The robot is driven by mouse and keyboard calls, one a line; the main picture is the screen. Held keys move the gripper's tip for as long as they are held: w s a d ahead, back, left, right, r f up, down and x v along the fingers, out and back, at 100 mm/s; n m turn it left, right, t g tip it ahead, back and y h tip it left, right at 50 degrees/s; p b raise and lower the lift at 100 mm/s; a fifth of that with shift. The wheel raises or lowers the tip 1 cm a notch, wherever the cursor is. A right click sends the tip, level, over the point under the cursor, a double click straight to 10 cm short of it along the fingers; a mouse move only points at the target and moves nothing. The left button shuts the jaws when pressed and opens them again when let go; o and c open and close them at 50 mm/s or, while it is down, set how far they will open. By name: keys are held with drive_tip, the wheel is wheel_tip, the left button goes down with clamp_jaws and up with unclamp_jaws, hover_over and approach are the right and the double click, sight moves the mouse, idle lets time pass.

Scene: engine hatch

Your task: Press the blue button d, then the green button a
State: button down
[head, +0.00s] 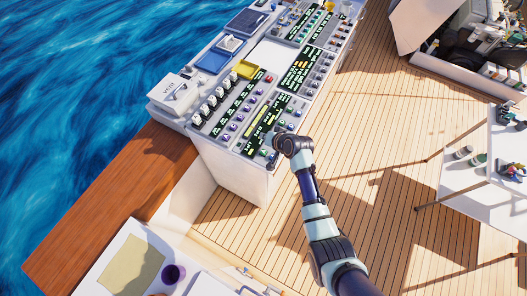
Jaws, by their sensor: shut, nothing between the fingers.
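The control console (232,168) stands at the upper middle of the head view, its top full of dark screens, keys and round buttons. A row of small round buttons runs along its near right edge; a bluish one (291,126) shows just above my wrist. A pale greenish one (264,153) shows below my gripper. The letters are too small to read surely. My gripper (271,141) is shut and empty over this edge, close to the buttons. I cannot tell whether it touches one. My wrist hides part of the row.
A white table (490,172) with small items stands at the right. An open engine hatch (470,50) is at upper right. The wooden deck (385,130) between is mostly clear.

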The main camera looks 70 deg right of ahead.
sight(262, 150)
drive_tip(key=shift+f, duration=0.15)
wheel_tip(262, 150, down, 8)
drive_tip(key=b, duration=0.8)
drive_tip(key=shift+f, duration=0.25)
idle(0.7)
drive_tip(key=shift+f, duration=0.4)
drive_tip(key=shift+f+b, duration=0.85)
idle(0.6)
drive_tip(key=shift+r, duration=0.1)
drive_tip(key=shift+r+p, duration=1.15)
wheel_tip(262, 150, up, 5)
drive_tip(key=p, duration=0.4)
drive_tip(key=shift+p, duration=0.3)
